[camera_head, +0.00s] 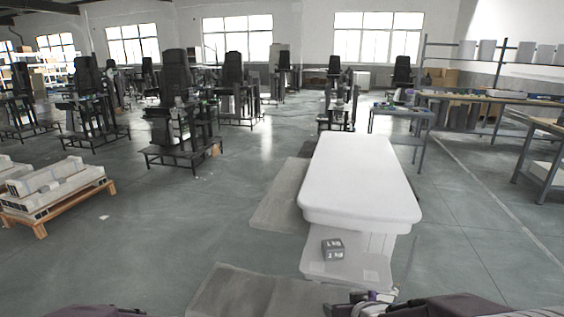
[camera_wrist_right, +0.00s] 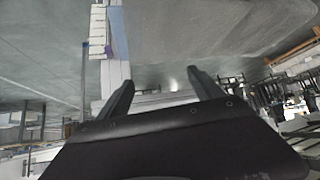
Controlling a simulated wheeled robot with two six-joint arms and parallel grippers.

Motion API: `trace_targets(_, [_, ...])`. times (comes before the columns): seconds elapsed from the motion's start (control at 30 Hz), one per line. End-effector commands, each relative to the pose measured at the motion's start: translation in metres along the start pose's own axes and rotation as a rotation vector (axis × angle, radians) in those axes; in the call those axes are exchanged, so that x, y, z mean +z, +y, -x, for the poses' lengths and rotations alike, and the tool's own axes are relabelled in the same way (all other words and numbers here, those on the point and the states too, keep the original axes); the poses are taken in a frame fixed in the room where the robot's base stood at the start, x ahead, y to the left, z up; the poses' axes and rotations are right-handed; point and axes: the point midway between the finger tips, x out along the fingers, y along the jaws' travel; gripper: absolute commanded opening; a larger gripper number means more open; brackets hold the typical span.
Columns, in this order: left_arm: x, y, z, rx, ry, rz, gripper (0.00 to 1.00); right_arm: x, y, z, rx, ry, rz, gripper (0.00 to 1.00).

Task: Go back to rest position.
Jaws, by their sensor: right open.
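My right gripper (camera_wrist_right: 158,90) shows in the right wrist view with its two dark fingers spread apart and nothing between them. In the head view my right arm comes in at the bottom right, and its gripper end (camera_head: 362,303) is only partly in the picture, low in front of the white table. A dark part of my left arm shows at the bottom left edge of the head view; the left gripper cannot be made out.
A white-topped table (camera_head: 360,180) on a lift column stands ahead. A small grey weight block (camera_head: 333,249) sits on its base. A pallet of white parts (camera_head: 55,186) is at left. Workbenches (camera_head: 480,100) line the right. Open floor (camera_head: 190,215) lies left of centre.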

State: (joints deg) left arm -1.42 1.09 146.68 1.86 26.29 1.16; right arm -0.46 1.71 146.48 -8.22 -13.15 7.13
Motion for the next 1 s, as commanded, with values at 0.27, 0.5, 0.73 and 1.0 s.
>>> trace_targets(0.27, [0.000,0.000,0.000,0.000,0.000,0.000,0.00,0.138,-0.002,0.045,0.028,-0.601,-0.075,0.76])
trace_targets(0.5, [-0.009,0.002,0.085,0.000,0.001,0.000,0.00,0.092,-0.005,0.117,0.021,-0.680,-0.063,0.76])
trace_targets(0.73, [-0.015,0.003,0.143,0.000,0.000,0.000,0.00,0.051,-0.005,0.158,0.021,-0.680,-0.063,0.76])
trace_targets(1.0, [-0.015,0.003,0.144,0.000,0.000,0.000,0.00,0.051,-0.005,0.159,0.022,-0.679,-0.063,0.76])
